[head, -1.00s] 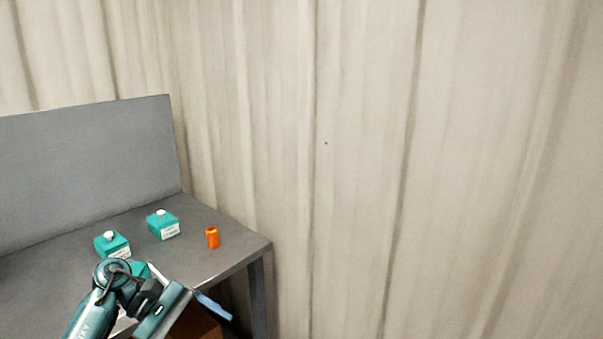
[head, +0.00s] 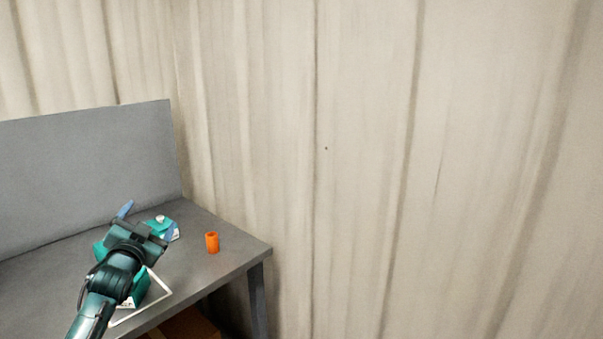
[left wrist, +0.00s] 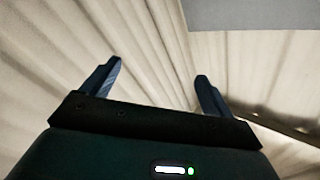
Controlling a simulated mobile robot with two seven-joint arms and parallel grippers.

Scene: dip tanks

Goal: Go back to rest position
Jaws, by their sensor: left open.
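My left gripper (head: 147,217) is in the lower left of the head view, raised in front of the grey bench. Its blue fingers are spread apart with nothing between them. In the left wrist view my left gripper (left wrist: 158,88) is also open and empty, with the pale wall beyond it. My right gripper is in neither view.
The grey bench (head: 225,262) has a tall back panel (head: 90,165). Teal boxes with white knobs, one of them (head: 160,222) at the back, are partly hidden by my arm. An orange cylinder (head: 212,243) stands near the bench's right end. A white frame (head: 155,300) lies near the front edge.

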